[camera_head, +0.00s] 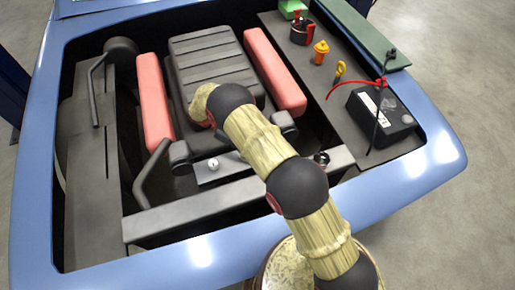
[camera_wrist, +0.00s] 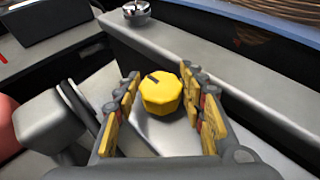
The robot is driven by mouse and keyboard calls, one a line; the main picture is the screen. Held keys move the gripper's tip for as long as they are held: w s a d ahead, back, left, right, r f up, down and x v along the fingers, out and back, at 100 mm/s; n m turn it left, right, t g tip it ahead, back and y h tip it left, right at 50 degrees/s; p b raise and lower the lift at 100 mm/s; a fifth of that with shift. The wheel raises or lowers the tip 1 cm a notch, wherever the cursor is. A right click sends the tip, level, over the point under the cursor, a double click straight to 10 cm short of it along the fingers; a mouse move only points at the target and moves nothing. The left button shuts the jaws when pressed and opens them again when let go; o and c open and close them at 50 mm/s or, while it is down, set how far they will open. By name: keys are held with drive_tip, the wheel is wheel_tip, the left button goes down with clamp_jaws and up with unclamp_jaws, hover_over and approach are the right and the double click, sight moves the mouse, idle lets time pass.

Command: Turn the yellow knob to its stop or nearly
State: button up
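The yellow knob (camera_wrist: 161,93) is faceted, with a dark mark on its top. In the wrist view it sits on a pale grey plate (camera_wrist: 150,135), between the two yellow-padded fingers of my gripper (camera_wrist: 163,100). The fingers stand apart, one on each side of the knob. A gap shows at the left finger; the right fingertip is very close to the knob, and I cannot tell whether it touches. In the head view my arm hides the knob, and I cannot make out my gripper.
A grey rail (camera_wrist: 235,75) runs behind the knob, with a silver cap (camera_wrist: 136,10) on it. A grey rounded part (camera_wrist: 55,120) is close on the left. In the head view, a black battery (camera_head: 380,118) and an orange cap (camera_head: 321,50) stand at the right.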

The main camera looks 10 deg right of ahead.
drive_tip(key=o, duration=0.4)
drive_tip(key=shift+c, duration=0.2)
drive_tip(key=shift+a, duration=0.1)
drive_tip(key=v, duration=0.7)
drive_tip(key=shift+w+a+r, duration=0.1)
drive_tip(key=shift+w+a, duration=0.05)
